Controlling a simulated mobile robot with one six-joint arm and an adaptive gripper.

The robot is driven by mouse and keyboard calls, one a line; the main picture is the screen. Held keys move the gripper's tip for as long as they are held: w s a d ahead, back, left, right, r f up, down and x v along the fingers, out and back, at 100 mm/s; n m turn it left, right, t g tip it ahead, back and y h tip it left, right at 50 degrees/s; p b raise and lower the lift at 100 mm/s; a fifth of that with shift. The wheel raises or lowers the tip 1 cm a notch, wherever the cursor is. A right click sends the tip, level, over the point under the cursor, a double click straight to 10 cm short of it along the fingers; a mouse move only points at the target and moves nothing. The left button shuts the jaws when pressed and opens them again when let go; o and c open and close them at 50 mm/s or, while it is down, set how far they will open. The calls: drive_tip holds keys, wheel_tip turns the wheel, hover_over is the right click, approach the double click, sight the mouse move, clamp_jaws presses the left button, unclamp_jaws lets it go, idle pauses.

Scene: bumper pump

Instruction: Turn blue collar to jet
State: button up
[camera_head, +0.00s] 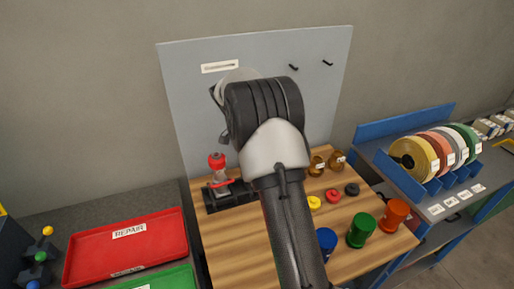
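My arm rises through the middle of the picture, and its dark wrist covers part of the wooden bench (232,250) and the grey back panel (190,80). My gripper is hidden behind the wrist, so its fingers do not show. A small grey device with a red knob (217,160) and a red lever stands on a black base (222,198) at the bench's back left. I cannot make out a blue collar on it. A blue cup-like part (327,241) stands on the bench, partly behind my arm; I cannot tell if it has a collar.
A green cup (361,230) and an orange cup (394,214) stand at the right. Yellow, red and black caps and two amber jars (337,161) are behind them. A red tray (125,246) lies left. A blue rack (402,178) with tape rolls stands right.

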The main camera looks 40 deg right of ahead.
drive_tip(key=o, duration=1.1)
drive_tip(key=shift+c, duration=0.2)
drive_tip(key=shift+r, duration=0.15)
drive_tip(key=v, duration=1.1)
drive_tip(key=shift+a+r, duration=0.15)
drive_tip(key=shift+r, duration=0.2)
